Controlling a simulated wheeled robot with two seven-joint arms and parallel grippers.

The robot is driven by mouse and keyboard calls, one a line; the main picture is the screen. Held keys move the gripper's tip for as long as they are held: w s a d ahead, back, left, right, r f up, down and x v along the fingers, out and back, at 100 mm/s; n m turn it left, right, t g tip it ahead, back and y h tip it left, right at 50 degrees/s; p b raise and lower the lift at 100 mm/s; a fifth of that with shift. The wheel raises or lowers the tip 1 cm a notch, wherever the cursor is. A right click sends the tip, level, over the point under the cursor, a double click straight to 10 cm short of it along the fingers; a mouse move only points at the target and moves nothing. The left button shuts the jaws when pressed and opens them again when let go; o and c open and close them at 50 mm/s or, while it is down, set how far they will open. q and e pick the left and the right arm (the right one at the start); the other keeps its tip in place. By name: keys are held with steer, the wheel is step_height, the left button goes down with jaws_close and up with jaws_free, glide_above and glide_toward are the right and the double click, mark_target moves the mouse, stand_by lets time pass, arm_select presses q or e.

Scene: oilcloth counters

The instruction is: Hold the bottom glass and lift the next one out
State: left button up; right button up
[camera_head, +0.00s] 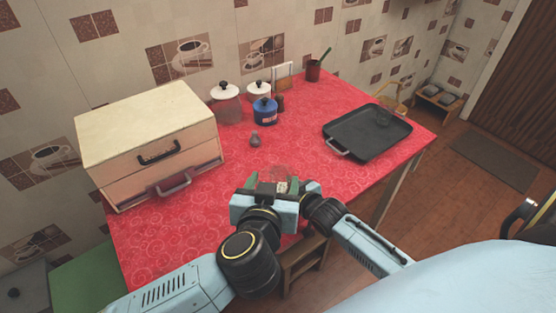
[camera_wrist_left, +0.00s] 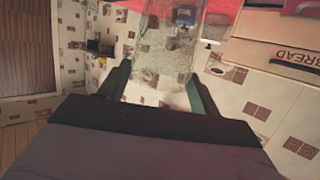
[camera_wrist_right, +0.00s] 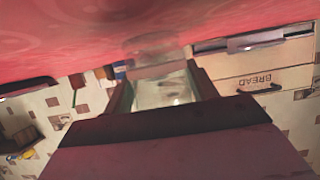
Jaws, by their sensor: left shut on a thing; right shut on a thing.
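The clear glasses (camera_head: 281,173) are see-through and hard to make out in the head view, at the front of the red table. My left gripper (camera_head: 266,186) is shut on a glass, which fills the space between its fingers in the left wrist view (camera_wrist_left: 165,62). My right gripper (camera_head: 303,187) is close beside it, lower down near the tabletop. It is shut on a clear glass (camera_wrist_right: 163,90), with glass reaching toward the table in the right wrist view. I cannot tell how far one glass sits inside the other.
A black tray (camera_head: 350,143) lies on the right of the red table (camera_head: 200,235). A wooden bread box (camera_head: 150,130) stands at the left. The table between is mostly clear.

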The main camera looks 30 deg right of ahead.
arm_select(q)
steer(key=s+a, duration=0.3)
steer(key=s, duration=0.1)
steer(key=shift+s+a, duration=0.2)
steer(key=shift+a, duration=0.15)
arm_select(e)
steer(key=o, duration=1.2)
steer(key=shift+s, duration=0.1)
steer(key=v, duration=1.2)
